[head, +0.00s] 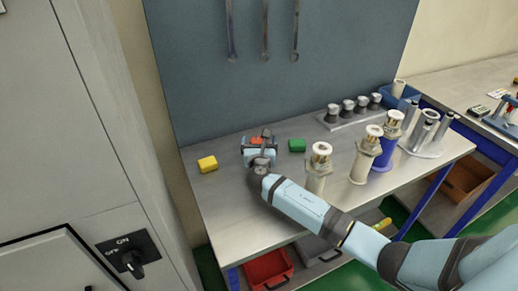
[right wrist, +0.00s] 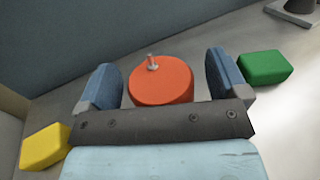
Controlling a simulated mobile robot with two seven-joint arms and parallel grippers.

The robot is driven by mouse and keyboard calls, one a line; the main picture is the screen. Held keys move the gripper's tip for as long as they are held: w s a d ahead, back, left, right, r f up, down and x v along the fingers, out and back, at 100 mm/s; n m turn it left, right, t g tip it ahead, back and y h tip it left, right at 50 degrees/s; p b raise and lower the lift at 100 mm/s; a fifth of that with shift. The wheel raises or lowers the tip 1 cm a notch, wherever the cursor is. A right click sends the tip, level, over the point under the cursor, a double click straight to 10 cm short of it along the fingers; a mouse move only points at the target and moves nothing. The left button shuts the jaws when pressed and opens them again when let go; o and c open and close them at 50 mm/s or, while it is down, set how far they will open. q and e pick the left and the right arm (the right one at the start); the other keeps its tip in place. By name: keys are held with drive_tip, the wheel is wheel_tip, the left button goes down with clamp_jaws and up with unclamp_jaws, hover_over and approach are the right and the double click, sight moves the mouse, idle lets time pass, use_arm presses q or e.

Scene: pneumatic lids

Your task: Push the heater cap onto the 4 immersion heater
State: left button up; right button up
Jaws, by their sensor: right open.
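An orange-red round piece with a metal pin on top, which may be the heater cap (right wrist: 160,86), stands on the grey workbench. In the head view it is a small red patch (head: 256,139), partly hidden by my right gripper (head: 259,148). In the right wrist view my right gripper (right wrist: 163,66) is open, with its two blue fingers at either side of the round piece. A gap shows at the right finger; contact on the left is unclear. I cannot tell which thing is the 4 immersion heater. My left gripper is not in view.
A yellow block (head: 208,164) lies left of the gripper and a green block (head: 297,145) right of it. Tall pale cylinders (head: 318,168) stand along the right part of the workbench (head: 225,215). Several small grey pieces sit on a white strip (head: 352,114) behind. A blue bin (head: 402,100) is farther right.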

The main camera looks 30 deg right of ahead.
drive_tip(key=c, duration=1)
